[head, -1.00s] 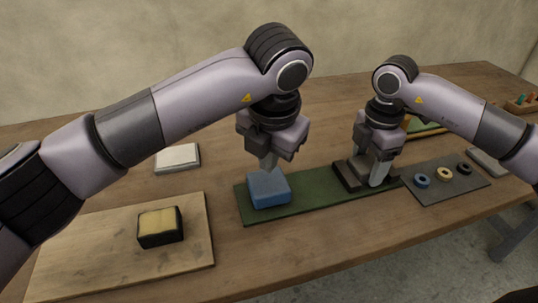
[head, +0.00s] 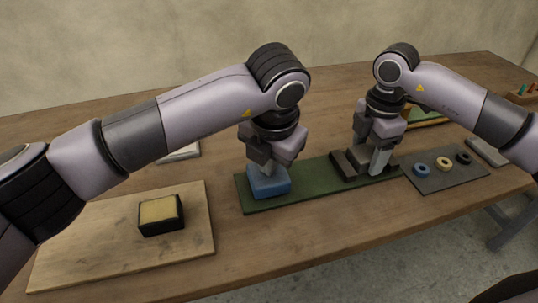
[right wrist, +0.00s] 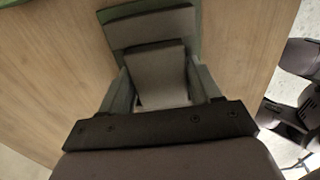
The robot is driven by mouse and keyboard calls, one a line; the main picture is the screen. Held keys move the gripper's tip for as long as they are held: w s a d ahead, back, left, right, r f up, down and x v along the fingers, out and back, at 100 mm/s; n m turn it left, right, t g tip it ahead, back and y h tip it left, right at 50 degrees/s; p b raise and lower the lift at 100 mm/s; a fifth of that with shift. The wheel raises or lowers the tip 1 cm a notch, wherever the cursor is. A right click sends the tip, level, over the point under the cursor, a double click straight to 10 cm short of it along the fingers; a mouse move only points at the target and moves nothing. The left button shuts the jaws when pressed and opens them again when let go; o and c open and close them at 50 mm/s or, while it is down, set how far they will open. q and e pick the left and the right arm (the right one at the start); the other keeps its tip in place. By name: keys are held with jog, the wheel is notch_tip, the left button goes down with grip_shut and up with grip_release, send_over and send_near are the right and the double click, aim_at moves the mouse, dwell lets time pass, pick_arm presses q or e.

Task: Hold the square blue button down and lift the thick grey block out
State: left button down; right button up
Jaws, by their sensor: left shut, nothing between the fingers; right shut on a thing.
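The square blue button (head: 270,184) sits at the left end of the green board (head: 310,185). My left gripper (head: 266,170) is shut and empty, its fingertips resting on top of the button. The button looks low, pressed toward the board. At the board's right end is a dark holder (head: 343,165). My right gripper (head: 374,168) is over it. In the right wrist view, the right fingers close on both sides of the thick grey block (right wrist: 158,65). The block is mostly hidden by the gripper in the head view. I cannot tell whether it has risen.
A wooden board (head: 80,235) with a black-and-yellow block (head: 160,215) lies at front left. A pale box (head: 182,152) is partly behind my left arm. A dark mat (head: 445,178) with several rings lies at right. The table's front edge is close.

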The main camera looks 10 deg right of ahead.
pick_arm(q)
jog(key=shift+f, duration=0.75)
pick_arm(e)
jog(key=shift+r, duration=2.5)
pick_arm(q)
notch_tip(320, 180, up, 9)
jog(key=shift+r, duration=0.15)
jog(key=shift+r, duration=0.1)
pick_arm(e)
jog(key=shift+r, duration=0.1)
